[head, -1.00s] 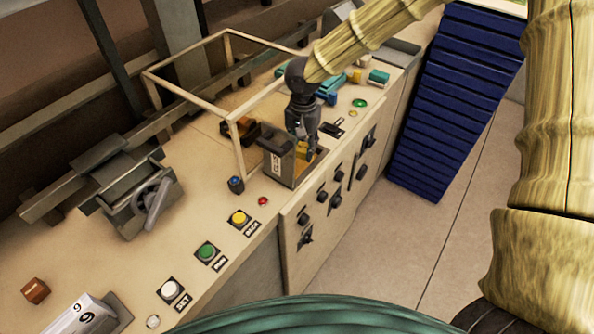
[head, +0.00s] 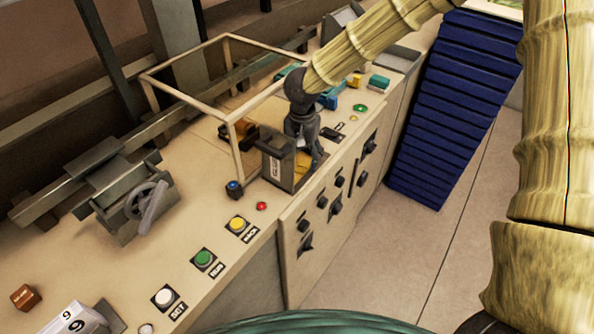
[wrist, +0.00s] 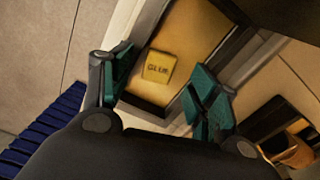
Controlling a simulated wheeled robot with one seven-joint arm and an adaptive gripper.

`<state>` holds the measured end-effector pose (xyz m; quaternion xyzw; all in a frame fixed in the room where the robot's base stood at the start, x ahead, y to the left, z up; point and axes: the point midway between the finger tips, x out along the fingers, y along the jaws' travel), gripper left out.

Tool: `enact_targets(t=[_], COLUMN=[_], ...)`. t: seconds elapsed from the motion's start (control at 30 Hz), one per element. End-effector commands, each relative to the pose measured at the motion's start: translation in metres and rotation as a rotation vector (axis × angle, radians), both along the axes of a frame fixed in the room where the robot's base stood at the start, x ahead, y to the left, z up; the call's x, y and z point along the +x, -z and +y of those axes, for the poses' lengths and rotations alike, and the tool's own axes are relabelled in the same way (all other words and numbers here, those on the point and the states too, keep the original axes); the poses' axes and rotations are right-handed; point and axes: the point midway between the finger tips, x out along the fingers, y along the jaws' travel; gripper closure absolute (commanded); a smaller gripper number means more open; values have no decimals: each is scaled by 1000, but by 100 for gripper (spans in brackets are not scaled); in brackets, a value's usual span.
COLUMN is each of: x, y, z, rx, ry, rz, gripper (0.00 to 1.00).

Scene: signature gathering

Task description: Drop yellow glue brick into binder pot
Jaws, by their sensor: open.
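The yellow glue brick (wrist: 158,67) lies flat inside the binder pot, its dark lettering facing up, on an amber surface. The binder pot (head: 272,166) is a grey box with a labelled side on the bench top; its rim shows in the wrist view (wrist: 150,17). My gripper (head: 307,150) is over the pot, pointing down. In the wrist view its two teal-padded fingers (wrist: 162,80) are spread apart with nothing between them, above the brick. In the head view the fingers and the pot wall hide most of the brick.
A cream frame (head: 238,150) stands on the bench just left of the pot. Green (head: 204,258), yellow (head: 237,223) and white (head: 165,296) buttons line the front edge. A blue slatted panel (head: 445,115) stands right of the bench.

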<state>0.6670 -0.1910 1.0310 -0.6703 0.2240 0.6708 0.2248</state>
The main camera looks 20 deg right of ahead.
Motion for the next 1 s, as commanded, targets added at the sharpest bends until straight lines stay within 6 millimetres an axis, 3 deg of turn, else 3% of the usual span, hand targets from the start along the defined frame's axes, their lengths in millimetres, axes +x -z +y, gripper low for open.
enact_targets(t=[0.27,0.7,1.0], x=[0,1,0], y=[-14,-90,-117], z=[0,0,-1], rx=[2,2,1], ry=[1,1,0], rz=[-1,-2,-1], gripper=[40,40,40])
